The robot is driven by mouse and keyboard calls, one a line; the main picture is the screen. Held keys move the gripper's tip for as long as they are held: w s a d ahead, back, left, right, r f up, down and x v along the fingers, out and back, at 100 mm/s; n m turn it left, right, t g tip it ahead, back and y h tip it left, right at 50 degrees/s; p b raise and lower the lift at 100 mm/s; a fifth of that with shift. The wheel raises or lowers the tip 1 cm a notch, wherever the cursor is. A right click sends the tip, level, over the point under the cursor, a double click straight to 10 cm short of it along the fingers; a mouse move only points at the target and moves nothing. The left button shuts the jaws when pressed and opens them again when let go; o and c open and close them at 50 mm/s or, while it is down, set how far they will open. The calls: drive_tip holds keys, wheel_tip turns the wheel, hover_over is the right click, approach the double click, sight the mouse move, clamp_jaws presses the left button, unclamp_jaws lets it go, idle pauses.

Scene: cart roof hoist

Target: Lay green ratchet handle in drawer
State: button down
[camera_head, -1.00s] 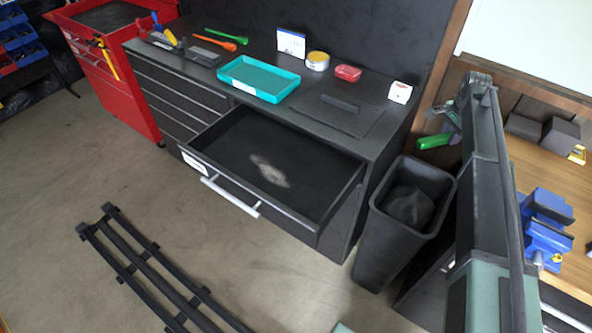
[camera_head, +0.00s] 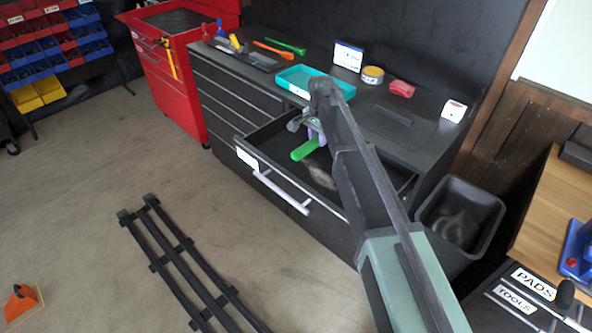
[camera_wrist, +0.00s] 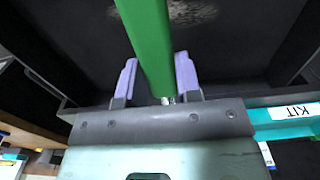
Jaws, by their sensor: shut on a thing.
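The green ratchet handle (camera_head: 305,149) is held in my gripper (camera_head: 314,133) over the open drawer (camera_head: 327,207). In the wrist view the green handle (camera_wrist: 148,42) runs up and away between the two pale purple fingers of my gripper (camera_wrist: 158,82), which are shut on it. The dark drawer floor with a pale worn patch (camera_wrist: 190,12) shows beyond it. In the head view my arm hides the middle and part of the right of the drawer. I cannot tell the exact height of the handle above the drawer floor.
A black bin (camera_head: 480,198) stands right of the drawer. A black rail frame (camera_head: 178,250) lies on the floor in front.

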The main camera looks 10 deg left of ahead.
drive_tip(key=shift+f+b, duration=0.3)
drive_tip(key=b, duration=1.4)
approach(324, 170)
drive_tip(key=s+f, duration=0.1)
drive_tip(key=f, duration=0.1)
drive_tip(key=s+a+f, duration=0.1)
drive_tip(key=f, duration=0.1)
drive_tip(key=s+a+f, duration=0.1)
drive_tip(key=f, duration=0.1)
drive_tip(key=shift+s+a, duration=0.15)
drive_tip(key=shift+a, duration=0.05)
drive_tip(key=shift+r+p, duration=0.15)
drive_tip(key=shift+p, duration=0.2)
drive_tip(key=shift+w+d, duration=0.2)
drive_tip(key=shift+w, duration=0.15)
drive_tip(key=w+d, duration=0.2)
drive_tip(key=w, duration=0.1)
drive_tip(key=shift+s+f+b, duration=0.15)
drive_tip(key=shift+f+b, duration=0.65)
drive_tip(key=shift+f, duration=0.05)
drive_tip(key=shift+r, duration=0.3)
drive_tip(key=shift+f, duration=0.25)
drive_tip(key=c, duration=0.8)
unclamp_jaws()
drive_tip(key=shift+r, duration=0.1)
